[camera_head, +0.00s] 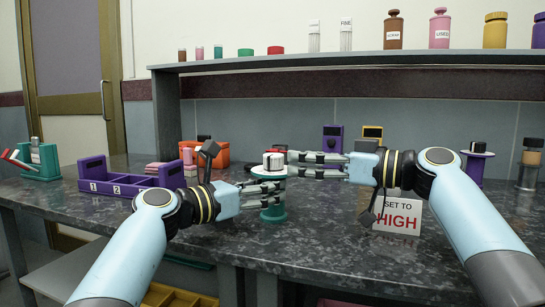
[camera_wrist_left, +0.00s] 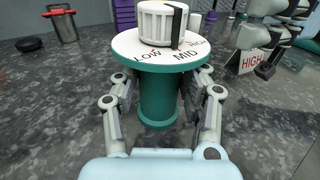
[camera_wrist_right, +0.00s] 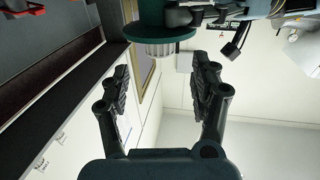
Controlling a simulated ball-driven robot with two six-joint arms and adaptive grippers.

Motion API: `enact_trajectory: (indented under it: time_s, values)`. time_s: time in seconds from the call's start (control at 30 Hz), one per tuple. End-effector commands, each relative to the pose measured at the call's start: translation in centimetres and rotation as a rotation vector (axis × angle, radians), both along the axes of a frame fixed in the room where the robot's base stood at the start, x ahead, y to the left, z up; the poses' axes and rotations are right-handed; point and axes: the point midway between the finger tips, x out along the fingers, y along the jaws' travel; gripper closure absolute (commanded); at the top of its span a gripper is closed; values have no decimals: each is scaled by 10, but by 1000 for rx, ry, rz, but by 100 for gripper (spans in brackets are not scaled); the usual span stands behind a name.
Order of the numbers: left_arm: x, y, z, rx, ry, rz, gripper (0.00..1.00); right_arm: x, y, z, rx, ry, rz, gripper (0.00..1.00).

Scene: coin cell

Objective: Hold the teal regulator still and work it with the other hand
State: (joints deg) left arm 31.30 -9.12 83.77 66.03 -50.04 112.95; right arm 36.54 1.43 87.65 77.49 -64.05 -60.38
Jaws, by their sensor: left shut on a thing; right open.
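The teal regulator (camera_head: 273,213) stands upright on the counter, with a white round dial plate and a white ribbed knob (camera_head: 273,160) on top. In the left wrist view, the plate (camera_wrist_left: 130,47) reads LOW, MID and HIGH, and the knob's black pointer (camera_wrist_left: 178,27) faces about MID. My left gripper (camera_head: 268,191) is shut on the teal body (camera_wrist_left: 158,95), below the plate. My right gripper (camera_head: 291,164) is open at knob height, coming from the right. In the right wrist view, the inverted knob (camera_wrist_right: 158,49) shows between the spread fingers, near their tips.
A sign reading SET TO HIGH (camera_head: 397,213) stands right of the regulator, behind my right arm. A purple stand (camera_head: 474,170) is at the right. A shelf (camera_head: 350,61) runs above the back.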

Motion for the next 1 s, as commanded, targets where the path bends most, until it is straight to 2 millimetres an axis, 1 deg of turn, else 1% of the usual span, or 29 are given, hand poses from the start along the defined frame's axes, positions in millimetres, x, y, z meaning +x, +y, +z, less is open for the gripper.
enact_trajectory:
  time_s: [0.03,0.1,0.23,0.33,0.5,0.77,0.87,1.0]
  values:
    - [0,0,0,1,1,0,97,5,11,1,5,2,3,37]
    - [0,0,0,1,1,0,97,13,24,1,3,1,3,37]
    - [0,0,0,1,1,1,97,24,46,1,2,1,4,37]
    - [0,0,0,1,1,1,97,32,57,1,0,1,1,37]
    - [0,0,0,1,1,1,97,37,67,0,-1,0,1,37]
    - [0,0,0,1,1,1,97,38,68,0,-1,0,1,37]
    - [0,0,0,1,1,1,97,38,68,0,-1,0,1,49]
    - [0,0,0,1,1,1,97,38,68,0,-1,0,1,67]
